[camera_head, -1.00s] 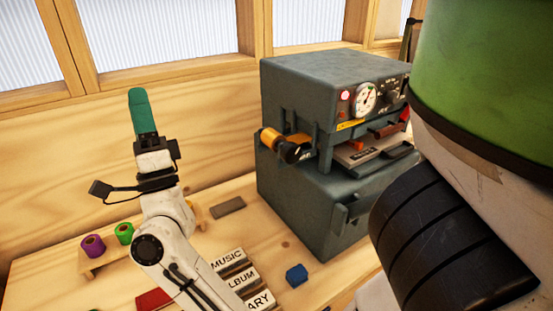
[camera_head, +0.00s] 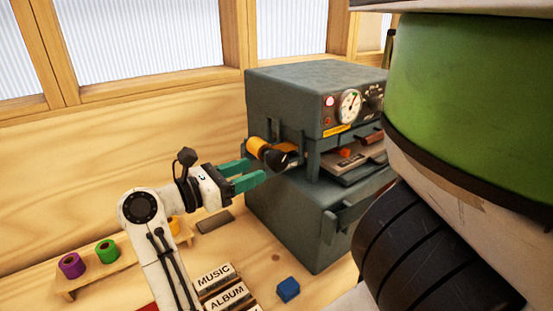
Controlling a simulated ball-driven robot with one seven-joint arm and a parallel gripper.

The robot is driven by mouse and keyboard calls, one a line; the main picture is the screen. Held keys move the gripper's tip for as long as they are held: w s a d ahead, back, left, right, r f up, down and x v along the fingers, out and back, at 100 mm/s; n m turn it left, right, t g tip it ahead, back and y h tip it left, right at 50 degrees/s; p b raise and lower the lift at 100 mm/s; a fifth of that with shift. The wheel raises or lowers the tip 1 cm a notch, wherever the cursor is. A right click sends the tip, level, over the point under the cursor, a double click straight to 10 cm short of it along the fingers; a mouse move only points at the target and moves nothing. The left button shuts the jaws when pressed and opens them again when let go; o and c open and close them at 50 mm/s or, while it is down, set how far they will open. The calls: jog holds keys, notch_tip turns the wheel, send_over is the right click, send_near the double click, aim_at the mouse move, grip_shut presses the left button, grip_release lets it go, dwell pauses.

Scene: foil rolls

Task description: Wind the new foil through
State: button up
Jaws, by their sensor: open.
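A gold-orange foil roll (camera_head: 257,147) sits on the left side of the dark green machine (camera_head: 290,197). A black knob (camera_head: 275,159) is at the roll's near end. My gripper (camera_head: 257,172) has green fingers, which are apart and empty. It points right toward the roll and knob, just below and left of them. Whether a finger touches the knob, I cannot tell. A purple roll (camera_head: 71,266) and a green roll (camera_head: 107,251) stand on a small wooden rack (camera_head: 125,261) at the lower left. My arm hides part of the rack.
The machine's front has a dial (camera_head: 349,106) and an open slot with a plate. Labelled blocks (camera_head: 226,296) and a blue cube (camera_head: 288,290) lie on the wooden bench before it. A flat grey bar (camera_head: 215,221) lies beside the machine. My own body blocks the right.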

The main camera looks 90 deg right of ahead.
aim_at(269, 164)
jog(key=p+x, duration=0.2)
jog(key=x, duration=0.6)
jog(key=shift+s, duration=0.1)
jog(key=shift+c, duration=0.4)
grip_shut()
